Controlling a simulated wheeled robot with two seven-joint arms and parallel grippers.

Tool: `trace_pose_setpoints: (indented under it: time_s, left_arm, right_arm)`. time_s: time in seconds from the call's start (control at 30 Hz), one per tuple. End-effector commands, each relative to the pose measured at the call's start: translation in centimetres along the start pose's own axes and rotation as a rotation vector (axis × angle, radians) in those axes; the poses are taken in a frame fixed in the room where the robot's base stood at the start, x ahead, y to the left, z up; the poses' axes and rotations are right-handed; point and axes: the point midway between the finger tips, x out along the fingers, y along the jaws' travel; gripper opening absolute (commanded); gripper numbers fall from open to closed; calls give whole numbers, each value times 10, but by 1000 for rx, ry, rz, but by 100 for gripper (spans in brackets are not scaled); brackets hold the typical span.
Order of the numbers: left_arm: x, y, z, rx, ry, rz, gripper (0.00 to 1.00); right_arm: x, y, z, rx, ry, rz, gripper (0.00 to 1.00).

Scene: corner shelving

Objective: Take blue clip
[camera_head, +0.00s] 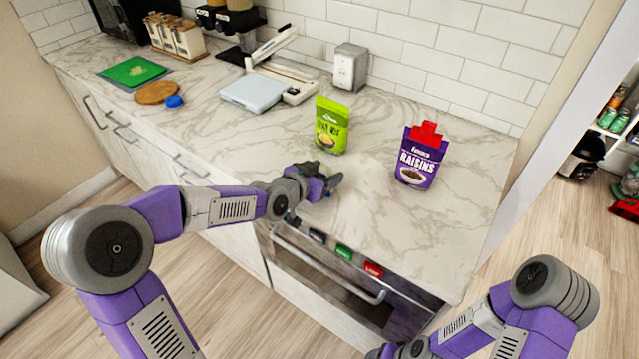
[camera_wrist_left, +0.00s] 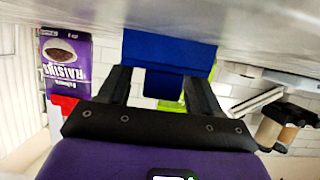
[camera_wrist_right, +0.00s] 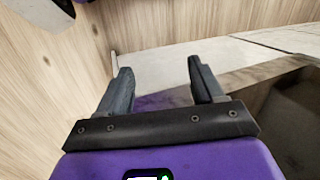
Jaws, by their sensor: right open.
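The blue clip (camera_wrist_left: 168,52) is close up in the left wrist view, with its wide part beyond my fingertips and its narrower part between my two fingers. My left gripper (camera_head: 328,186) is low over the front part of the counter in the head view. Its fingers are spread, with gaps visible beside the clip's narrow part, so it appears open around the clip. In the head view the clip is largely hidden by the gripper. My right gripper (camera_wrist_right: 158,82) is open and empty, pointing toward the floor and a pale edge.
A raisins bag (camera_head: 420,165) with a red clip and a green bag (camera_head: 331,126) stand behind. A scale (camera_head: 254,93) is at the back left. The right counter is clear.

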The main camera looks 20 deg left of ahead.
Motion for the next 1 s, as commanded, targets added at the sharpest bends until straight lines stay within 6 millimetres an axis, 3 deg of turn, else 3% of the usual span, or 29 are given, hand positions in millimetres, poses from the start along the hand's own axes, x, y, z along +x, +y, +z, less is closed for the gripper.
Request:
trace_pose_setpoints:
  time_s: [0.03, 0.37, 0.67, 1.0]
  left_arm:
    - [0, 0, 0, 0, 0, 0, 58]
    - [0, 0, 0, -1, 0, 0, 9]
    - [-2, 0, -5, 0, 0, 0, 9]
    - [-28, -1, -65, 2, 2, -2, 9]
  right_arm:
    - [0, 0, 0, 0, 0, 0, 67]
    - [0, 0, 0, 0, 0, 0, 67]
    - [-2, -1, 0, 0, 0, 0, 67]
    - [-30, -11, 1, 0, 0, 0, 67]
